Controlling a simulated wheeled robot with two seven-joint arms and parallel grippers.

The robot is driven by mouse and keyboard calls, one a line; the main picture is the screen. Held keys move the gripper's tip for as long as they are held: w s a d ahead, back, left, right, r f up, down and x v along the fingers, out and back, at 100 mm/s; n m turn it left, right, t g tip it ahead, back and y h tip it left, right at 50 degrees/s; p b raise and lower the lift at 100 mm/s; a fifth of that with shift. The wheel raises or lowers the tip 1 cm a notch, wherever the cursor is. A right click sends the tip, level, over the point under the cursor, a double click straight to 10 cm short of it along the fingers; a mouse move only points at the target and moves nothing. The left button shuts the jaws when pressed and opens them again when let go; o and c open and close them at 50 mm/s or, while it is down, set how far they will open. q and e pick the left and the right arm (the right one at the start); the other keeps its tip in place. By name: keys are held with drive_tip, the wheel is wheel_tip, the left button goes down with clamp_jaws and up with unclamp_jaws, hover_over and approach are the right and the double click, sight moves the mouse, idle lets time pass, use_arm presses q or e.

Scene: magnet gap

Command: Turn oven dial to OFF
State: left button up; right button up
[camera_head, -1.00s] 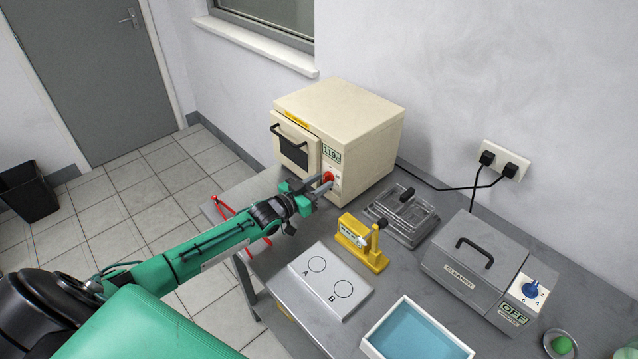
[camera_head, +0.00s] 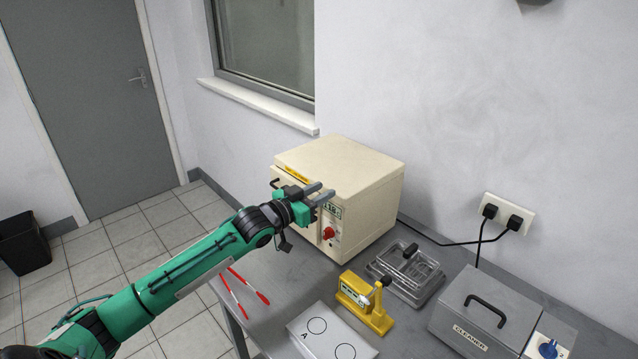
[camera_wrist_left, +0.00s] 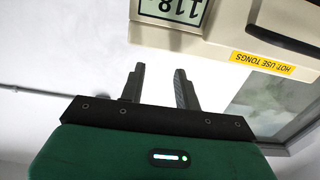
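The cream oven (camera_head: 350,180) stands on the grey table, with its red dial (camera_head: 328,233) on the front panel below a small display (camera_head: 331,211) that reads about 118. The same display (camera_wrist_left: 172,9) shows upside down in the left wrist view. I cannot read the dial's setting. My left gripper (camera_head: 319,194) is in front of the oven's upper front, above the dial and apart from it. Its two fingers (camera_wrist_left: 160,87) are parted with nothing between them. The gripper hides part of the oven door. My right gripper is not in view.
Red tongs (camera_head: 243,292) lie at the left edge. A plate marked A (camera_head: 318,345) is at the front.

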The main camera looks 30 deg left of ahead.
use_arm(q)
drive_tip(key=shift+r+b, duration=0.3)
drive_tip(key=shift+r, duration=1.9)
drive_tip(key=shift+s+f, duration=0.1)
